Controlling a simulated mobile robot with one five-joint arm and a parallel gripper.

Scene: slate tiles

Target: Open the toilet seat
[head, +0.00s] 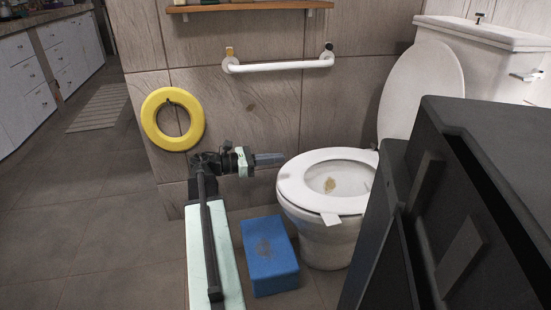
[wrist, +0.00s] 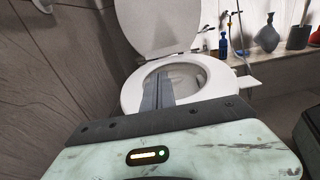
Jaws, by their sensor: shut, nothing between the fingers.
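The toilet (head: 327,247) stands at the right of the head view against the tiled wall. Its white seat ring (head: 293,188) lies flat on the bowl, with a small pale tab (head: 331,219) sticking out at the front. The lid (head: 421,92) stands upright, leaning back toward the tank (head: 480,40). My gripper (head: 283,159) is just left of the seat, pointing right, a little above the seat's height. It is shut and empty. In the wrist view my fingers (wrist: 157,95) point toward the seat (wrist: 215,85) and overlap its near part in the picture; I cannot tell whether they touch.
A blue box (head: 268,255) sits on the floor left of the bowl. A white grab bar (head: 280,66) and a yellow ring (head: 152,122) are on the wall. A large dark object (head: 500,190) blocks the right foreground. Floor at left is free.

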